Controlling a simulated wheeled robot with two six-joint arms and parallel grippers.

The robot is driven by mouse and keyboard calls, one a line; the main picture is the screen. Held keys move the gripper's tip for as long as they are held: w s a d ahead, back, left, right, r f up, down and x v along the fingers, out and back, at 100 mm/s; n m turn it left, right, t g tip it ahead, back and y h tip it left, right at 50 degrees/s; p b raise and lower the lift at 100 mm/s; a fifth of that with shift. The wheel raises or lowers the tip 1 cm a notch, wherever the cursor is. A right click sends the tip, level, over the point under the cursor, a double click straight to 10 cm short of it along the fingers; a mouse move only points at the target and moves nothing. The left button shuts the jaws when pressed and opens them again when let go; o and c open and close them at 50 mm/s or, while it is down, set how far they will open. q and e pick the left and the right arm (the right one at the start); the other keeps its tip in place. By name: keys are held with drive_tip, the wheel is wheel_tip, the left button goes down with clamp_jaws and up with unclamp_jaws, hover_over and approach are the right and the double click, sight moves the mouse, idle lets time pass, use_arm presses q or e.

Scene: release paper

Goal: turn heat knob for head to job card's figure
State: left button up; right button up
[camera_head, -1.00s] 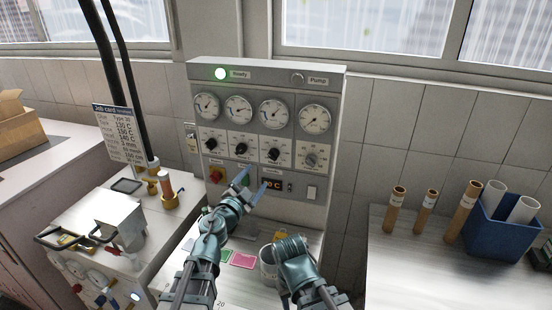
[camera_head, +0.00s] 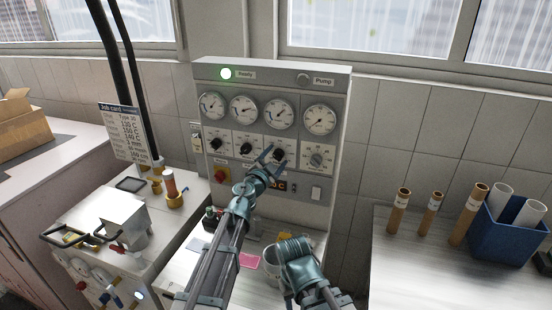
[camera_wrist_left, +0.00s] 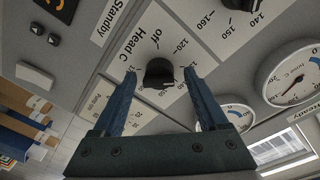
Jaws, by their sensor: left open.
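The head knob is black, on the panel's third dial plate, labelled "Head C" in the left wrist view (camera_wrist_left: 159,73); it also shows in the head view (camera_head: 279,155). Its scale runs from off through 120 and 140.
Other knobs (camera_head: 246,149) flank the head knob, with round gauges (camera_head: 278,114) above. A red button (camera_head: 220,175), an orange display (camera_head: 280,185) partly hidden by my gripper and a white switch (camera_head: 316,193) sit below. A white cup (camera_head: 271,258) is beside my right gripper.

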use_arm(q)
drive_tip(key=shift+w+d, duration=0.1)
clamp_jaws()
idle(0.4)
drive_tip(key=shift+m, duration=0.6)
drive_tip(key=m, duration=0.2)
drive_tip(key=shift+r+m+p, duration=0.1)
drive_tip(key=shift+m+p, duration=0.25)
drive_tip(key=shift+m, duration=0.05)
drive_tip(key=shift+w+m+y, duration=0.1)
drive_tip(key=shift+m+y, duration=0.2)
drive_tip(key=shift+m, duration=1.9)
